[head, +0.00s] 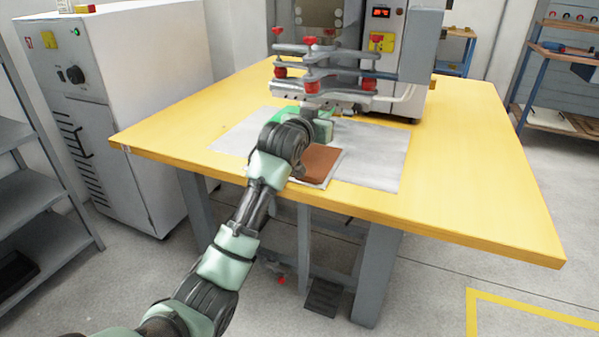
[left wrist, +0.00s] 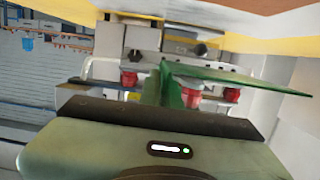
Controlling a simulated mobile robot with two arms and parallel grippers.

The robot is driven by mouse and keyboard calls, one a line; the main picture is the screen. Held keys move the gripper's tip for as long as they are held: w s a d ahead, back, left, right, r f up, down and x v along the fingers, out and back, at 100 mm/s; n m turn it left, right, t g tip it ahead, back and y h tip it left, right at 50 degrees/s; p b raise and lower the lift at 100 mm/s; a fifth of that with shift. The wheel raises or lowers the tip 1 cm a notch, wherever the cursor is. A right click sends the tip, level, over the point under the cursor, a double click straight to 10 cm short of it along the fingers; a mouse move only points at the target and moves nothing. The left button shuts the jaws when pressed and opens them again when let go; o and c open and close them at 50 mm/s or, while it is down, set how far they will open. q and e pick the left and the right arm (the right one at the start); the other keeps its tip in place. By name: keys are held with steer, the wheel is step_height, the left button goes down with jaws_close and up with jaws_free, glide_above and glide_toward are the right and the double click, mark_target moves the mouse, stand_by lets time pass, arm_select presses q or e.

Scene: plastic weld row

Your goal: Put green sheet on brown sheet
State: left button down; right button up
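The brown sheet (head: 321,163) lies on the grey mat near the table's front edge, partly covered by my left arm. The green sheet (head: 284,114) shows behind my left wrist, over the back of the mat; my arm hides much of it. My left gripper (head: 322,127) is behind the brown sheet, toward the machine. In the left wrist view the green sheet (left wrist: 240,79) sticks out sideways, nearly edge-on, from between the fingers, so the gripper looks shut on it. My right gripper is in neither view.
The grey mat (head: 378,170) lies on the yellow table (head: 470,190). A welding machine (head: 335,78) with red knobs stands close behind my gripper. A white cabinet (head: 120,90) is at left. The table's right side is clear.

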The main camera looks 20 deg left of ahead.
mark_target(320, 164)
arm_select(q)
steer(key=shift+w+a+f, duration=0.2)
steer(key=shift+f, duration=0.4)
step_height(320, 164, down, 3)
steer(key=shift+r+b, duration=0.1)
steer(key=shift+b, duration=0.5)
steer(key=shift+f, duration=0.85)
step_height(320, 164, down, 3)
steer(key=shift+r+b, duration=0.1)
steer(key=shift+b, duration=0.5)
steer(key=shift+f, duration=0.7)
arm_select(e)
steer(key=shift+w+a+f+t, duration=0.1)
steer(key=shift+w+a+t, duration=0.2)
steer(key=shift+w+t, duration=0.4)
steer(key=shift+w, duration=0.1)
